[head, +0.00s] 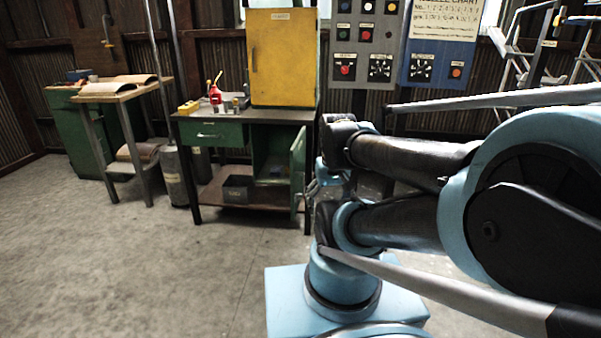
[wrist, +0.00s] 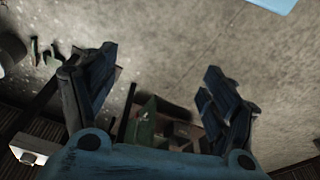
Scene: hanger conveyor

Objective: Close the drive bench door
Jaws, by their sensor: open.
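The drive bench (head: 222,133) is a green bench with a dark top and one drawer. Its green door (head: 298,168) stands open on the right, swung out toward me, and its compartment shows inside. My gripper (head: 319,186) is just right of the door's edge, partly hidden behind my arm, and I cannot tell whether it touches the door. In the wrist view my gripper (wrist: 160,64) has its two fingers wide apart with nothing held between them. A green panel (wrist: 146,122), probably the door, shows beyond the gripper base, partly hidden by it.
A dark box (head: 237,188) sits on the lower shelf. A wooden table (head: 117,91) is at left. A control panel (head: 364,45) is behind my arm. The concrete floor (head: 130,255) is clear.

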